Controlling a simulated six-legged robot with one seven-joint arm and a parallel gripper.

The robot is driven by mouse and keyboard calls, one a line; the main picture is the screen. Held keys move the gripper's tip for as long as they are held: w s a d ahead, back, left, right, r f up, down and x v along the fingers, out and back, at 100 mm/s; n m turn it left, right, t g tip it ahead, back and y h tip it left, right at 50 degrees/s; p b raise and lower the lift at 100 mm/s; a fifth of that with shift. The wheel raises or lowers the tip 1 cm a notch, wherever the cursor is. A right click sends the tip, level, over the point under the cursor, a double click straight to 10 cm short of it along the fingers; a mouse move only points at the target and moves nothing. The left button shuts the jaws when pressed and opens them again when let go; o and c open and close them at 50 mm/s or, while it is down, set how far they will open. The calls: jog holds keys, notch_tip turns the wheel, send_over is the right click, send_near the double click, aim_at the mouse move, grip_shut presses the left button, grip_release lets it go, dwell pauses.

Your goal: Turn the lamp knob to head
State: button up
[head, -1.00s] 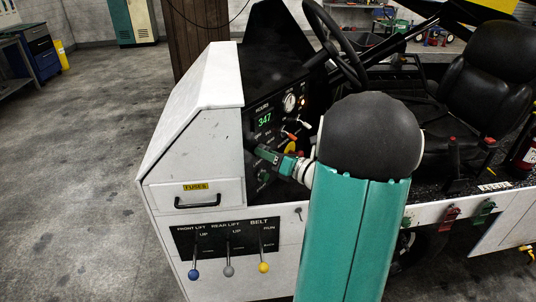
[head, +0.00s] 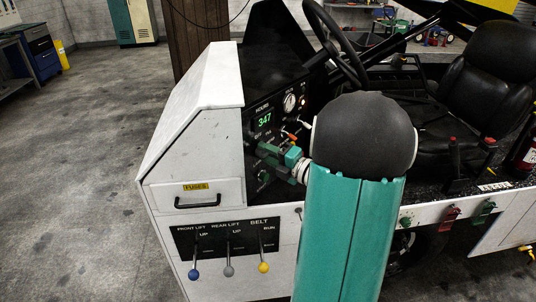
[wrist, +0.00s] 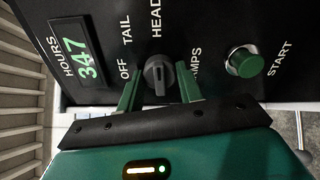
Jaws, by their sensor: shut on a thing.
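The lamp knob (wrist: 158,75) is a dark grey rotary knob on the black panel, with OFF, TAIL and HEAD lettered around it. In the wrist view its raised grip runs roughly up and down, toward the HEAD lettering; which end is the pointer is hard to tell. My gripper (wrist: 158,88) has one green finger on each side of the knob and is shut on it. In the head view my gripper (head: 264,150) reaches the panel from the right and hides the knob.
A green START button (wrist: 245,62) sits right of the knob in the wrist view, and the hours display (wrist: 80,52) is to the left. The steering wheel (head: 338,45) stands above my arm.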

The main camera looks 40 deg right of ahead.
jog(key=shift+m, duration=0.3)
jog(key=o, duration=1)
jog(key=shift+s, duration=0.15)
jog(key=s+d, duration=0.2)
jog(key=s, duration=1.1)
jog(key=shift+s+d, duration=0.2)
jog(key=shift+d, duration=0.05)
